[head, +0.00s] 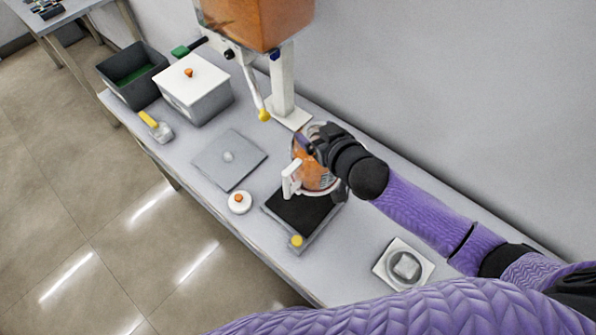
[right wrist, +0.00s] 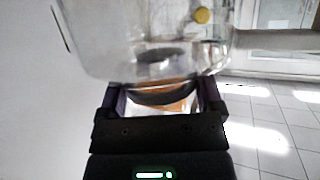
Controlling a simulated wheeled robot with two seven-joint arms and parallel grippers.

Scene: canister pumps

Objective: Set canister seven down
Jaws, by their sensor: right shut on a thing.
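Canister seven, as I take it, is a clear round vessel (head: 317,177) with orange contents and a white handle (head: 290,180) on its left side. No number is readable on it. My right gripper (head: 314,147) is shut on the canister's upper part and hides some of it. In the right wrist view the clear canister (right wrist: 150,45) fills the upper middle, between the dark fingers. The canister appears upright at the back edge of a black-topped pad (head: 298,213). I cannot tell whether it touches the pad. My left gripper is not in view.
A dispenser with an orange tank (head: 258,20), white post and yellow-tipped lever stands behind. A grey plate (head: 229,160), small white round piece (head: 239,202), lidded white box (head: 194,88) and dark bin (head: 133,75) lie leftward. A white square holder (head: 404,266) sits right, with bare table around it.

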